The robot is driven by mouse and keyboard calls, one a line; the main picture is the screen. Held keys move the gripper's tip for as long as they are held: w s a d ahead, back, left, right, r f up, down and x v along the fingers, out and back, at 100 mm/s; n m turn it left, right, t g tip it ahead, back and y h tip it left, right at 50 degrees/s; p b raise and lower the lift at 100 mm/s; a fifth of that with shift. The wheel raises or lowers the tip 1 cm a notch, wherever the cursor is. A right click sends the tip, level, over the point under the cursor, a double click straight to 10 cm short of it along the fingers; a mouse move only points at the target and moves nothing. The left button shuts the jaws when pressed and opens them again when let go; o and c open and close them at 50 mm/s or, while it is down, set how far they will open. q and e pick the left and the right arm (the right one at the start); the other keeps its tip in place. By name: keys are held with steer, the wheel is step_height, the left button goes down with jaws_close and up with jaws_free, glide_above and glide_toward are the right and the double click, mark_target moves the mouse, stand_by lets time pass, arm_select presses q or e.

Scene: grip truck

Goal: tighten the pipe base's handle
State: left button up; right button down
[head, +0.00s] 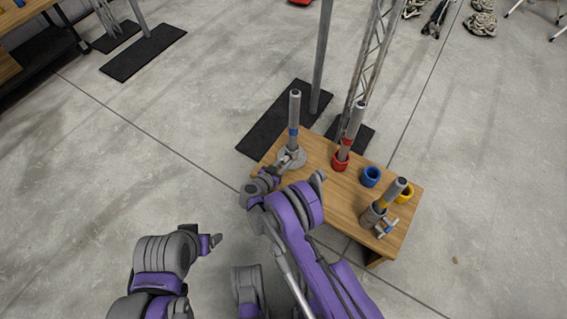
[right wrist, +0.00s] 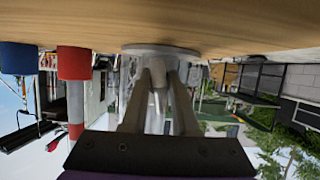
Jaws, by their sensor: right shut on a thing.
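The grey round pipe base (head: 296,158) stands on the wooden table at its left end. A grey pipe with a blue band (head: 294,112) stands upright in it. My right gripper (head: 283,164) is at the near side of this base, shut on its handle. In the right wrist view, the picture is upside down; the two fingers (right wrist: 159,80) sit on either side of the pale handle (right wrist: 158,98) below the base (right wrist: 160,49). My left gripper (head: 213,241) is off the table at the lower left, holding nothing visible; its jaws are too small to judge.
On the table (head: 322,190) stand a pipe in a red base (head: 341,161), a blue cup (head: 371,176), a yellow cup (head: 404,193) and a tilted pipe with a yellow band (head: 390,193) in a grey base. Metal posts and a truss stand behind.

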steer(key=m+t+y, duration=0.1)
steer(key=m, duration=0.2)
steer(key=shift+y, duration=0.3)
steer(key=m+t+y, duration=0.1)
steer(key=m, duration=0.1)
steer(key=shift+m+t, duration=0.3)
steer(key=shift+t, duration=0.1)
steer(key=m+t, duration=0.1)
steer(key=m, duration=0.2)
steer(key=shift+a+t+y+b, duration=0.1)
steer(key=shift+t+y+b, duration=0.25)
steer(key=shift+t+y, duration=0.05)
steer(key=shift+m+t, duration=0.7)
steer(key=shift+m, duration=1)
steer(key=c, duration=1)
jaws_free()
